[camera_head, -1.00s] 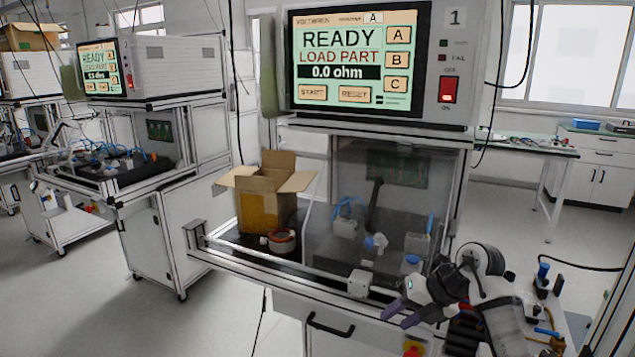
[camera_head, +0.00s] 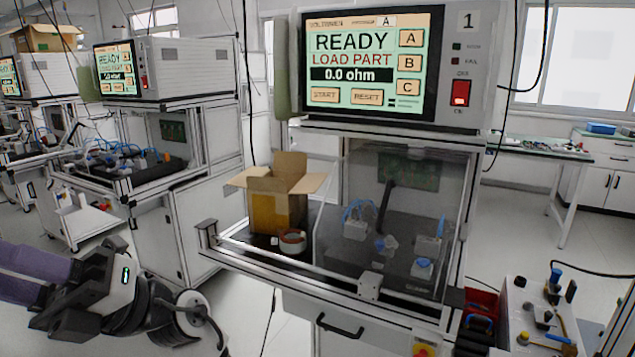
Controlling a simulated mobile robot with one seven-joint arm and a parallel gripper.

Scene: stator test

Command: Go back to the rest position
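My gripper (camera_head: 14,276) is at the lower left of the head view, close to the camera and pointing left. Its two purple fingers lie apart with a narrow gap, and nothing shows between them. The fingertips run to the left picture edge, so their very ends are cut off. The dark and white gripper body with a green light and the wrist behind it hang over the floor, left of the test station (camera_head: 345,328).
A cardboard box (camera_head: 277,212) and a copper-coloured ring (camera_head: 292,241) stand on the station, left of the clear guard. The station's screen (camera_head: 366,66) reads READY, LOAD PART. A second station (camera_head: 172,70) stands behind left. A parts-laden surface (camera_head: 540,318) is at lower right.

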